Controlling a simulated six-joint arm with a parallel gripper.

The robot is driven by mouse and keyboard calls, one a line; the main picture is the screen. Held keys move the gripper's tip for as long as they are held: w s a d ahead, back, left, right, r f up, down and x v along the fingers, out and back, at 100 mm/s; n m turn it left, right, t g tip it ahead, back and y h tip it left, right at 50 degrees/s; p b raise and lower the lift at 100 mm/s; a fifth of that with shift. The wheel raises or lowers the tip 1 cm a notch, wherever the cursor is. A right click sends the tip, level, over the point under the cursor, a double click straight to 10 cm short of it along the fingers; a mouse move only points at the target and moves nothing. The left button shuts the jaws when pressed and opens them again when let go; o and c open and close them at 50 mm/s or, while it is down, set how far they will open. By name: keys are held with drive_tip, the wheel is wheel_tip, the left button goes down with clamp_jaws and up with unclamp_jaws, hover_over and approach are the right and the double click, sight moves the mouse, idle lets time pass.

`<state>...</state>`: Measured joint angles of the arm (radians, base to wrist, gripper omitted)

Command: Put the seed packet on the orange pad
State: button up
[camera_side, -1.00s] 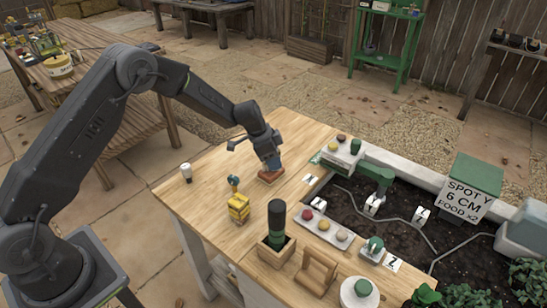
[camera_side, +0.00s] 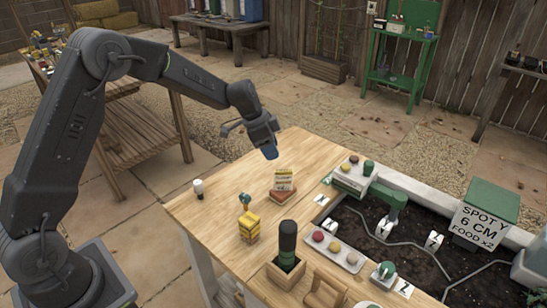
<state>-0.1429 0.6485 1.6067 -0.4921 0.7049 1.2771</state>
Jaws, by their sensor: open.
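The seed packet (camera_side: 284,180) is a small cream and yellow packet with print on its face. It stands upright on the orange pad (camera_side: 283,196), which lies on the wooden table. My gripper (camera_side: 270,154) is open and empty. It hangs above and behind the packet, apart from it, with its blue fingertip side pointing down. The pad's middle is hidden by the packet.
A yellow stacked block (camera_side: 249,226) with a blue-green top and a white bulb-like item (camera_side: 199,188) stand left of the pad. A dark green bottle (camera_side: 287,241) stands in a wooden box in front. A soil bed (camera_side: 410,255) lies at right.

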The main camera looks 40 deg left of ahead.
drive_tip(key=s+d+r+n+t+y, duration=0.1)
drive_tip(key=s+d+r+n, duration=0.25)
drive_tip(key=s+r, duration=1.25)
drive_tip(key=s+n+t+y, duration=0.1)
drive_tip(key=s+n, duration=0.4)
drive_tip(key=s, duration=1.3)
drive_tip(key=shift+a+f+y, duration=0.2)
drive_tip(key=shift+y, duration=0.4)
